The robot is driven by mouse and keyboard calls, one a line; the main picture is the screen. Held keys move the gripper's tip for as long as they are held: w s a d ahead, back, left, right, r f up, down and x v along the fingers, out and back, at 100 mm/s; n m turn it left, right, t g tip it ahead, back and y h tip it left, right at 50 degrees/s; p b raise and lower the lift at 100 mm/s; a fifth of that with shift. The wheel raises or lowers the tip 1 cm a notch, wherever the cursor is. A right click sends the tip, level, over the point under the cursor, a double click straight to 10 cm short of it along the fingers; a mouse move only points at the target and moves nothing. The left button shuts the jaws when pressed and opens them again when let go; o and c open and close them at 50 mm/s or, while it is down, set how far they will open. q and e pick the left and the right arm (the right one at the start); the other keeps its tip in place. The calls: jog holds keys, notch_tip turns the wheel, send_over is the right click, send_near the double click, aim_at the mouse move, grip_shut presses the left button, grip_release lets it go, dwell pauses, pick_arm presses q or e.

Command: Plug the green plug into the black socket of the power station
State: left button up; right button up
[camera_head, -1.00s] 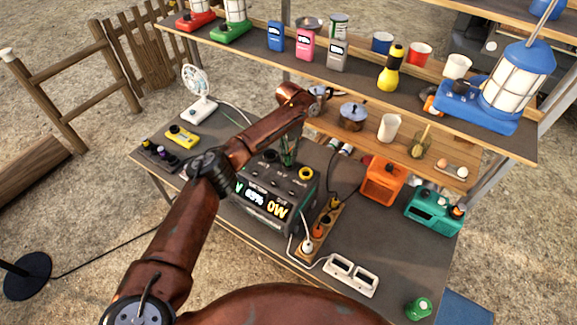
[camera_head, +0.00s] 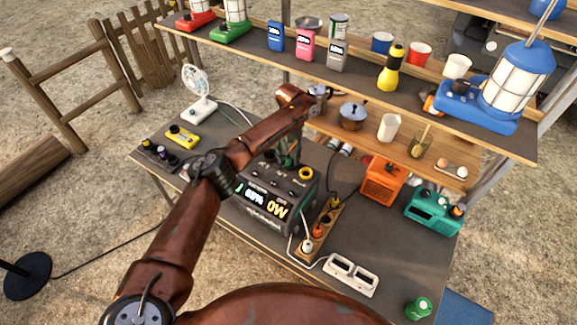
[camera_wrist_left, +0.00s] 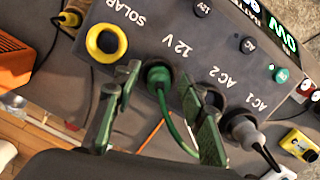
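The power station (camera_head: 268,208) stands on the table with its display facing me. In the left wrist view the green plug (camera_wrist_left: 158,74) sits at the socket by the "12 V" label, with a dark ring (camera_wrist_left: 146,68) around it. Its green cable runs down between my fingers. I cannot tell how deep it sits. My left gripper (camera_head: 287,157) is above the station; in the wrist view its fingers (camera_wrist_left: 161,84) stand apart on either side of the plug, with gaps. In the head view the gripper hides the plug. My right gripper is not in view.
A yellow-ringed socket (camera_wrist_left: 107,42) and a grey plug (camera_wrist_left: 243,128) flank it on the panel. A power strip (camera_head: 320,230) with plugs lies right of the station. An orange box (camera_head: 383,182) and teal box (camera_head: 433,208) stand further right. A loaded shelf (camera_head: 350,72) overhangs the back.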

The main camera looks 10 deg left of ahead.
pick_arm(q)
jog(key=shift+r, duration=0.1)
notch_tip(320, 180, up, 12)
jog(key=w, duration=0.1)
jog(key=shift+w, duration=0.25)
jog(key=shift+d+f, duration=0.1)
jog(key=shift+f, duration=0.1)
